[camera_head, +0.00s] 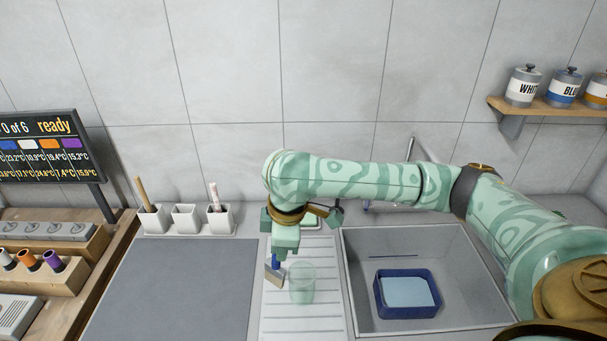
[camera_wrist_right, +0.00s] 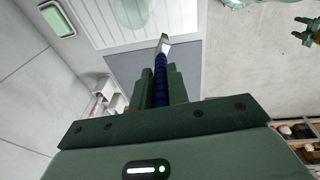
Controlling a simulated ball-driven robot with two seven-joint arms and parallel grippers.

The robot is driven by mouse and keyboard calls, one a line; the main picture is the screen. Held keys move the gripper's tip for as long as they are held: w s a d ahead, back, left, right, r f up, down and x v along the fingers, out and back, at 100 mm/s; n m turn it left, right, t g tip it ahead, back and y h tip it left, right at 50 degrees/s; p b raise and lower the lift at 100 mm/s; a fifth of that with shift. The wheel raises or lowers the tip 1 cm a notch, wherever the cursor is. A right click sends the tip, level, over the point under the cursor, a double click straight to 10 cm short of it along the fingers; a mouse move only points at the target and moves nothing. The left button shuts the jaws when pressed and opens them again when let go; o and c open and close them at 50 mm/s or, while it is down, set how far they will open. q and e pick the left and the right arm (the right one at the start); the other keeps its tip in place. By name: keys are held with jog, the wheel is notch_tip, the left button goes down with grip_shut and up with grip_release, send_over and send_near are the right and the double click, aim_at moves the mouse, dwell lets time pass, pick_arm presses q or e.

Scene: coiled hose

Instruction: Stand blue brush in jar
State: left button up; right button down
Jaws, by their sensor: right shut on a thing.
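My right gripper (camera_head: 284,246) is shut on the blue brush (camera_head: 275,268). In the head view the brush hangs below the fingers, its flat greyish end lowest, just left of the jar. The jar (camera_head: 302,284) is clear greenish glass and stands upright on the ribbed drainboard. In the right wrist view the blue ridged handle (camera_wrist_right: 160,80) sits between the fingers and the jar (camera_wrist_right: 132,12) is beyond the brush tip. The brush appears outside the jar; I cannot tell whether they touch. A green gripper-like part, apparently my left gripper (camera_wrist_right: 306,30), shows small at the wrist view's upper right.
The sink (camera_head: 460,285) with a blue tub (camera_head: 408,312) lies right of the drainboard (camera_head: 325,325). A grey mat (camera_head: 175,290) lies left. White cups (camera_head: 186,219), two holding sticks, stand behind it. A display (camera_head: 45,150) and wooden racks are far left.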

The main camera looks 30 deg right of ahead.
pick_arm(q)
notch_tip(320, 180, up, 16)
jog(key=p, duration=1.4)
pick_arm(e)
jog(key=w+d+r+n+g, duration=0.15)
jog(key=d+n, duration=0.25)
jog(key=n, duration=0.4)
jog(key=w+d+r+n+g, duration=0.1)
jog(key=w+d+r+n, duration=0.2)
jog(key=n, duration=0.4)
pick_arm(q)
notch_tip(320, 180, down, 13)
jog(key=b, duration=1.3)
jog(key=shift+s, duration=0.25)
pick_arm(e)
notch_tip(320, 180, down, 14)
jog(key=shift+d+f+h, duration=0.15)
jog(key=shift+d+h, duration=0.05)
jog(key=shift+h, duration=0.1)
pick_arm(q)
jog(key=shift+a, duration=0.1)
pick_arm(e)
jog(key=shift+s+t, duration=0.1)
jog(key=shift+t, duration=0.15)
jog(key=c, duration=1.3)
grip_release()
